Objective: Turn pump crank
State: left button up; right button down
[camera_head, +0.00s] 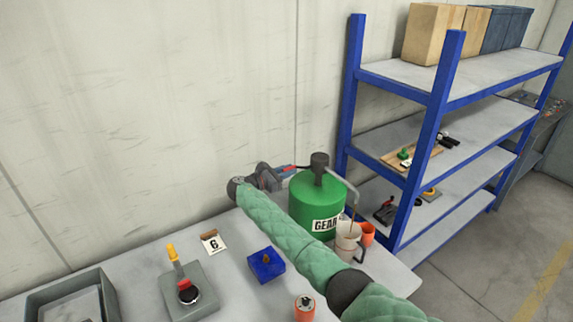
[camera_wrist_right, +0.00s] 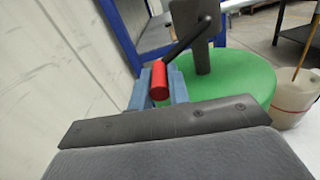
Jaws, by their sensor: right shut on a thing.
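A green drum (camera_head: 314,205) labelled "GEAR" stands on the bench with a dark hand pump (camera_head: 320,168) on top. The pump's spout curves down at the right over a whitish jug (camera_head: 346,240). In the right wrist view the crank (camera_wrist_right: 186,41) is a dark arm ending in a red grip (camera_wrist_right: 160,80). My right gripper (camera_head: 284,171) reaches in beside the pump. In the wrist view its blue fingers (camera_wrist_right: 159,88) are shut on the red grip. My right arm hides part of the drum and bench. My left gripper is not in view.
An orange cup (camera_head: 367,233) stands by the jug. A blue shelf rack (camera_head: 412,180) stands right.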

jog(key=shift+s+d+f+n, duration=0.25)
jog(key=shift+f+n, duration=0.2)
jog(key=shift+n, duration=0.4)
jog(key=shift+s+d+f+n, duration=0.15)
jog(key=shift+s+f+n, duration=0.25)
jog(key=shift+n, duration=0.45)
jog(key=shift+w, duration=0.1)
